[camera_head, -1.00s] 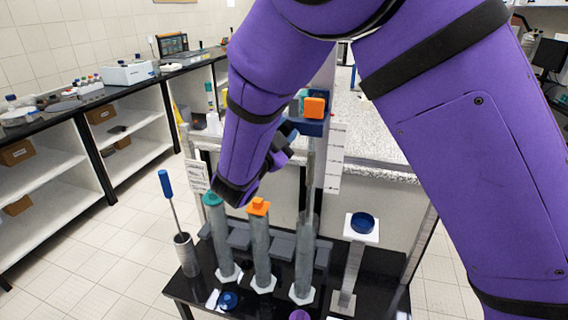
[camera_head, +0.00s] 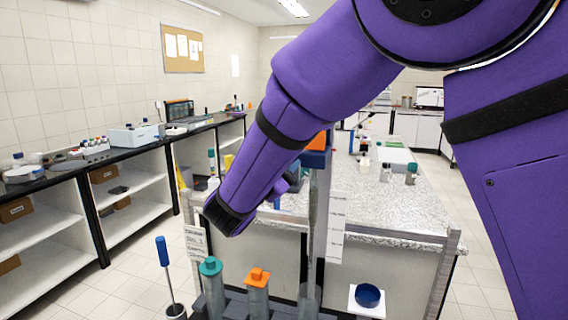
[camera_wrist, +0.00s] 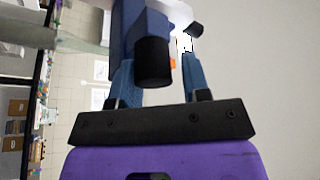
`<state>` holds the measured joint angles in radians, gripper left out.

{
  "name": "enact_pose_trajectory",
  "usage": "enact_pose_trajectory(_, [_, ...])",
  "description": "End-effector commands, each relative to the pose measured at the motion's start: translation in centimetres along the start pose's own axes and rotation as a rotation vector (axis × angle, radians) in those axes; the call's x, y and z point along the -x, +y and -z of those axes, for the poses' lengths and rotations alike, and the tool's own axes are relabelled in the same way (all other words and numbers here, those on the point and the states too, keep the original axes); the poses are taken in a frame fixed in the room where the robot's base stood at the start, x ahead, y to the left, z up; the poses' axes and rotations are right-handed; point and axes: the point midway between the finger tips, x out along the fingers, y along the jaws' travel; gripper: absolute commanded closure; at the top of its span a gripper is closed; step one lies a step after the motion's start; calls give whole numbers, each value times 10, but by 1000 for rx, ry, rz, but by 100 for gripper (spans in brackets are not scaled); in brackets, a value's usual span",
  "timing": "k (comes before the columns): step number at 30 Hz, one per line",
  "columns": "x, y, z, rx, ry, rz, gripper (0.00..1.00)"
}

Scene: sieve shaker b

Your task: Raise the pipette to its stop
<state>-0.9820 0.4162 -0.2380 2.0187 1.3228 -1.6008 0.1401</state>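The pipette's carriage is a dark blue block (camera_head: 316,160) with an orange piece (camera_head: 319,141) on top, on the tall upright stand behind the cylinders in the head view. My gripper (camera_head: 284,184) reaches this block from the left, at its height. In the wrist view my gripper's two blue fingers (camera_wrist: 160,72) stand apart, with a blue body (camera_wrist: 140,25) and its black round end (camera_wrist: 153,62) in front of and between them. That body hides the left fingertip. A light gap shows beside the right finger. Whether the fingers press on anything is hidden.
Below stand a teal-topped cylinder (camera_head: 211,290) and an orange-capped cylinder (camera_head: 257,290). A printed scale card (camera_head: 337,225) hangs beside the stand. A blue dish on a white plate (camera_head: 367,296) is at lower right. A speckled bench (camera_head: 400,205) lies behind.

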Motion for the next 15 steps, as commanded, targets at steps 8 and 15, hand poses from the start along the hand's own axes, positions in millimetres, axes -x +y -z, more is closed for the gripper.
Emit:
enact_pose_trajectory(8, [0,1,0,1,-2,-2,56])
enact_pose_trajectory(15, [19,1,-2,2,-6,-1,56])
